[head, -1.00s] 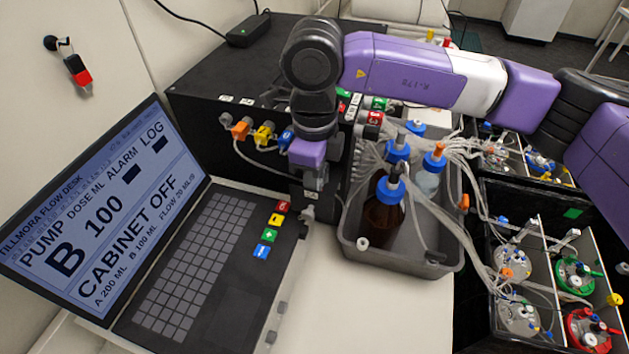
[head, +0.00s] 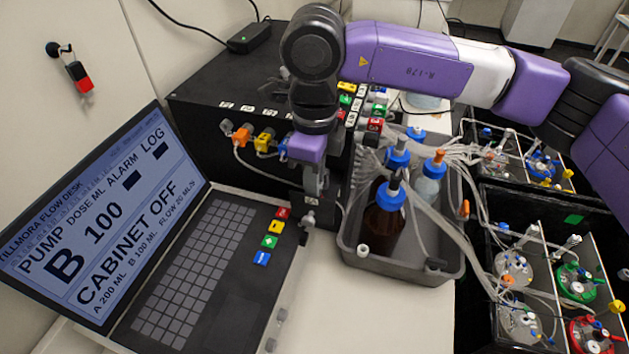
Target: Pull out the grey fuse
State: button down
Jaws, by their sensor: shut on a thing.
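My gripper (head: 310,207) points down in front of the black cabinet (head: 205,140), between the laptop and the grey bin. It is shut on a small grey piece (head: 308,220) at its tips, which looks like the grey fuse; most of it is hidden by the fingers. Another grey knob (head: 226,126) sits at the left end of the cabinet's front row, beside an orange plug (head: 241,135) and a yellow plug (head: 264,142). A blue plug (head: 284,149) is partly hidden behind my wrist.
The laptop (head: 200,290) lies open at left, its screen reading CABINET OFF. A grey bin (head: 350,258) with capped bottles and tubes stands close at right. Bioreactors (head: 515,268) sit in dark boxes further right. The white bench front (head: 390,320) is clear.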

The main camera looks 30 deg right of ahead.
jog(key=shift+r, duration=0.45)
dwell(0.3)
jog(key=c, duration=1.3)
grip_release()
jog(key=shift+o, duration=0.2)
